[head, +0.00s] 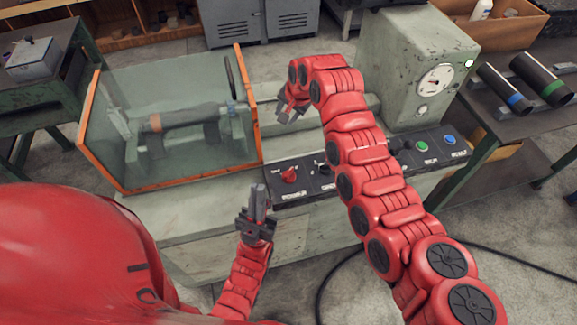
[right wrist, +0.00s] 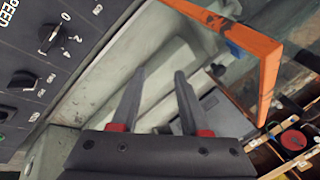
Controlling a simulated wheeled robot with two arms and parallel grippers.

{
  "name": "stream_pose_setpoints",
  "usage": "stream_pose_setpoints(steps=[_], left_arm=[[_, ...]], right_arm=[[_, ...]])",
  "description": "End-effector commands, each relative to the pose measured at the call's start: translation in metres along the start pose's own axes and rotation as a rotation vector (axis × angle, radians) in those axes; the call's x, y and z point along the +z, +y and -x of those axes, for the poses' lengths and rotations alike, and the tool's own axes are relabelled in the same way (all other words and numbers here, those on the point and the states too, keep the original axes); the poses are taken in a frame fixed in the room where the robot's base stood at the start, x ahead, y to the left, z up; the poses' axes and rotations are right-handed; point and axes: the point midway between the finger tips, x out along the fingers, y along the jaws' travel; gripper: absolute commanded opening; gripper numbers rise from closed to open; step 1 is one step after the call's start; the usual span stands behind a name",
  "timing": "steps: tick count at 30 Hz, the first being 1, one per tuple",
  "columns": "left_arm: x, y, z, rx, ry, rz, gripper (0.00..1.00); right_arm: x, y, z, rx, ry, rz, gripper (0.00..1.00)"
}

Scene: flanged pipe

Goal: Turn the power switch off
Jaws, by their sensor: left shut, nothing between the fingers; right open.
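The power switch is a red rotary knob (head: 289,175) at the left end of the dark control panel (head: 345,171), above a label that seems to read POWER. Which way it is turned is too small to tell. My left gripper (head: 259,190) is shut and empty, a little left of and in front of the knob, not visibly touching it. My right gripper (head: 284,111) is behind the panel, near the guard's right edge. The right wrist view shows its two fingers (right wrist: 160,77) apart with nothing between them. My right arm covers the middle of the panel.
A clear guard with an orange frame (head: 88,115) stands left of the panel. Green (head: 422,146) and blue (head: 449,140) buttons are at the panel's right end. A grey-green housing (head: 392,50) with a gauge (head: 435,80) rises behind. Black dials (right wrist: 50,38) show in the right wrist view.

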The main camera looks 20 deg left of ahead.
Motion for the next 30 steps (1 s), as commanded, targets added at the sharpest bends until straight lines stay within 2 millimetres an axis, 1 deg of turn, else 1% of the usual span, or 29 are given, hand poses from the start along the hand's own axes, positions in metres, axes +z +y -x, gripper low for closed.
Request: stream_pose_setpoints(steps=[1,3,6,9,11,14,17,20,26,27,30], left_arm=[[0.0,0.0,-0.003,0.0,0.0,0.0,0.0],[-0.001,0.0,-0.004,0.0,0.0,0.0,0.0],[-0.001,0.0,-0.005,0.0,0.0,0.0,0.0],[-0.001,0.0,-0.005,0.0,0.0,0.0,0.0],[-0.001,0.0,-0.006,0.0,0.0,0.0,0.0],[-0.001,0.0,-0.007,0.0,0.0,0.0,0.0],[-0.002,0.0,-0.009,0.0,0.0,0.0,0.0],[-0.001,0.0,-0.008,0.0,0.0,0.0,0.0],[-0.002,-0.001,-0.01,0.0,0.0,0.0,0.0],[-0.003,-0.001,-0.016,0.0,0.0,0.0,0.0],[-0.004,-0.001,-0.025,0.0,0.0,0.0,0.0]], right_arm=[[0.015,0.0,0.02,0.079,-0.048,0.013,0.45],[0.036,0.009,0.041,0.191,-0.108,0.017,0.45],[0.056,0.02,0.063,0.309,-0.159,0.019,0.45],[0.067,0.028,0.075,0.373,-0.185,0.018,0.45],[0.07,0.03,0.077,0.39,-0.192,0.017,0.45],[0.072,0.034,0.071,0.395,-0.195,0.017,0.45],[0.075,0.038,0.058,0.391,-0.195,0.015,0.45],[0.08,0.044,0.039,0.39,-0.197,0.017,0.45],[0.087,0.064,-0.002,0.394,-0.195,0.017,0.45],[0.087,0.068,-0.007,0.397,-0.196,0.015,0.45],[0.092,0.077,-0.028,0.398,-0.197,0.017,0.45]])
